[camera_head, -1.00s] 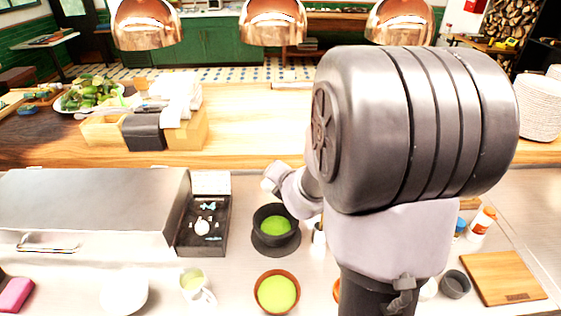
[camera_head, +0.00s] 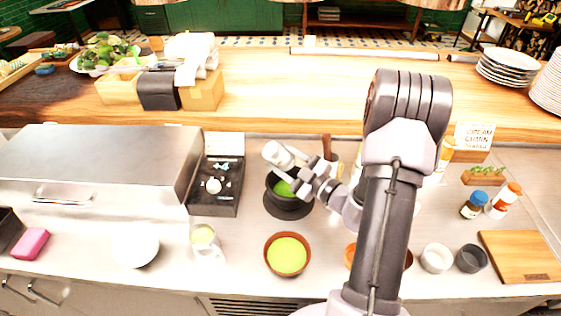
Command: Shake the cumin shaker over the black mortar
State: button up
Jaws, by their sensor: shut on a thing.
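A brown bowl of green (camera_head: 287,255) stands in front of the mortar and a black tray (camera_head: 214,202) to its left. A pale mug (camera_head: 207,242) is front left. Bottles (camera_head: 474,205), small cups (camera_head: 436,258) and a cutting board (camera_head: 518,256) are at right.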

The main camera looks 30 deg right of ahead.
jog(key=shift+m, duration=0.3)
